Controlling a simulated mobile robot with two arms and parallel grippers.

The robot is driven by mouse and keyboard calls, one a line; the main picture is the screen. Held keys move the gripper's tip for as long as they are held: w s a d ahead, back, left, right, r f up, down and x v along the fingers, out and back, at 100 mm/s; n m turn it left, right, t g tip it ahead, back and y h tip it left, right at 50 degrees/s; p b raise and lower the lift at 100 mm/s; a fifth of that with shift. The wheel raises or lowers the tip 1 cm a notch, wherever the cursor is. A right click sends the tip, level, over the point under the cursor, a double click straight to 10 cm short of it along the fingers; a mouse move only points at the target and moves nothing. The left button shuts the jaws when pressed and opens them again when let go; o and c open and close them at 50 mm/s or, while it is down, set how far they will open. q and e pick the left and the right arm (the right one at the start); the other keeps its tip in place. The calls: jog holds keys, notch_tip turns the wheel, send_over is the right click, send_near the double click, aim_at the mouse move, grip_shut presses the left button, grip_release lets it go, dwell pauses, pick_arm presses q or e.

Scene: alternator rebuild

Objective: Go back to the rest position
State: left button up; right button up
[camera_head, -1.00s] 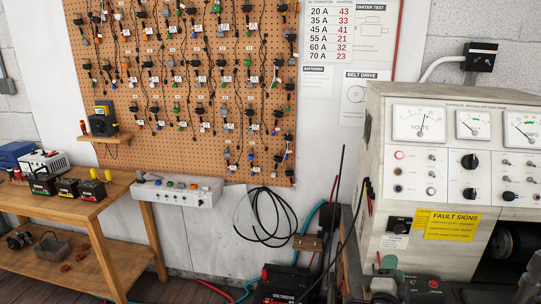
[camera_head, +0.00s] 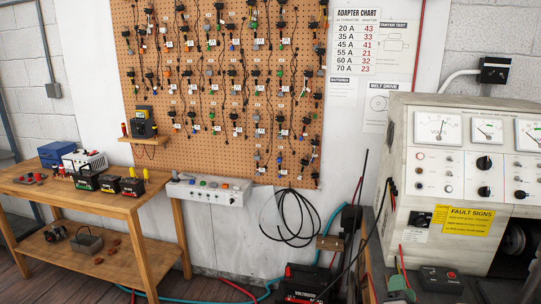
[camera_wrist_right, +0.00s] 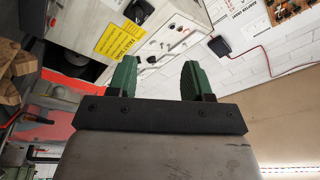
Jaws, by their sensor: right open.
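My left gripper is not in view.
The test bench (camera_head: 400,150) with dials stands at the right. A wooden table (camera_head: 95,203) holding batteries stands at the left, below a pegboard (camera_head: 160,60) of adapters. A black-and-red battery box (camera_head: 305,283) and a coiled cable (camera_head: 290,215) are in between.

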jog(key=s+a+f+n+g+y, duration=0.3)
jog(key=s+a+n+y, duration=0.2)
jog(key=s+a+n, duration=0.15)
jog(key=s+a+f+n+g+y, duration=0.3)
jog(key=s+a+f+n+y, duration=0.15)
jog(key=s+n, duration=0.25)
jog(key=s+a+n+g+h, duration=0.15)
jog(key=s+n+g, duration=0.5)
jog(key=s, duration=1.55)
notch_tip(320, 180, down, 29)
jog(key=s+m+g+b, duration=0.1)
jog(key=m+g+b, duration=0.1)
jog(key=m+g, duration=0.15)
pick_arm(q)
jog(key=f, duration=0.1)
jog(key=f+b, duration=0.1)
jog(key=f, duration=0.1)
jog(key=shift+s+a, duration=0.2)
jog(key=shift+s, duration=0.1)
pick_arm(e)
jog(key=s+d+f+n+g, duration=0.1)
jog(key=s+d+f, duration=0.2)
jog(key=s+f, duration=1.3)
jog(key=shift+s+d+f+g+h, duration=0.15)
jog(key=shift+f+g+h, duration=0.05)
jog(key=shift+g+h, duration=0.1)
